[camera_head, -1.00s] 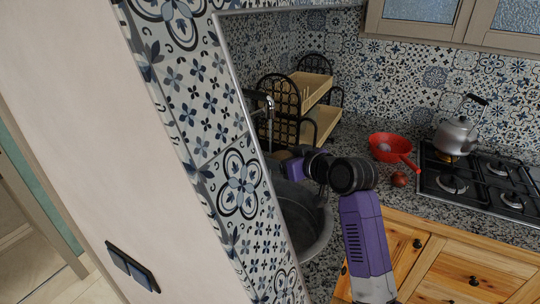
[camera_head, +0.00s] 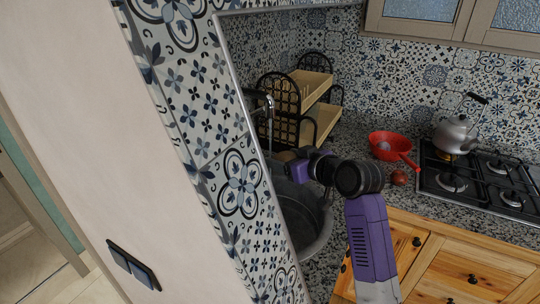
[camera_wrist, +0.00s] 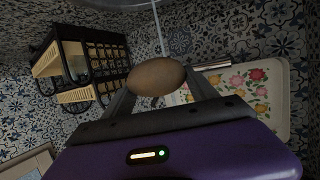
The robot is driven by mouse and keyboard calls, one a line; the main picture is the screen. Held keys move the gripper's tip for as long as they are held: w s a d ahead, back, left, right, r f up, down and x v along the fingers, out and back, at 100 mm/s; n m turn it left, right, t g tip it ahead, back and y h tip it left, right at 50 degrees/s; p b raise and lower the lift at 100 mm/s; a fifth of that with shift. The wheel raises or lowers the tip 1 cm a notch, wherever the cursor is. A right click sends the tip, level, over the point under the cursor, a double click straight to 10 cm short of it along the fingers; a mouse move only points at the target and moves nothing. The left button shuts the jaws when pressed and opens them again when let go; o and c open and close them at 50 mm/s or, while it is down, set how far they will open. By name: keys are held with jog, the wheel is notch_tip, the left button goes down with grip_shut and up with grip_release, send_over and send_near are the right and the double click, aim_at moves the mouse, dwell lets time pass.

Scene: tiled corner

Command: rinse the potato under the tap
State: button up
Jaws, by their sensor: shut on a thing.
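The brown potato (camera_wrist: 156,77) is held between the two fingers of my gripper (camera_wrist: 158,84) in the wrist view. My gripper is shut on it. A thin stream of water (camera_wrist: 160,30) shows right by the potato; I cannot tell whether it strikes it. A metal piece, apparently the tap's spout, lies just right of the potato in the wrist view (camera_wrist: 211,66). In the head view the tap (camera_head: 262,101) stands over the dark sink (camera_head: 316,238). My arm reaches over the sink there, and the potato cannot be made out.
A dish rack (camera_head: 307,86) stands behind the sink. A red colander (camera_head: 390,146), a small reddish-brown round item (camera_head: 399,177) and a kettle (camera_head: 456,135) on the stove are to the right. The tiled wall edge (camera_head: 240,180) hides part of the sink. A floral tray (camera_wrist: 270,85) shows in the wrist view.

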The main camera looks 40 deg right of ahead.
jog(key=d+p+v, duration=0.1)
jog(key=p+v, duration=0.2)
jog(key=v, duration=0.6)
jog(key=shift+s+p, duration=0.15)
jog(key=shift+p, duration=0.15)
jog(key=shift+a+f, duration=0.1)
dwell(0.4)
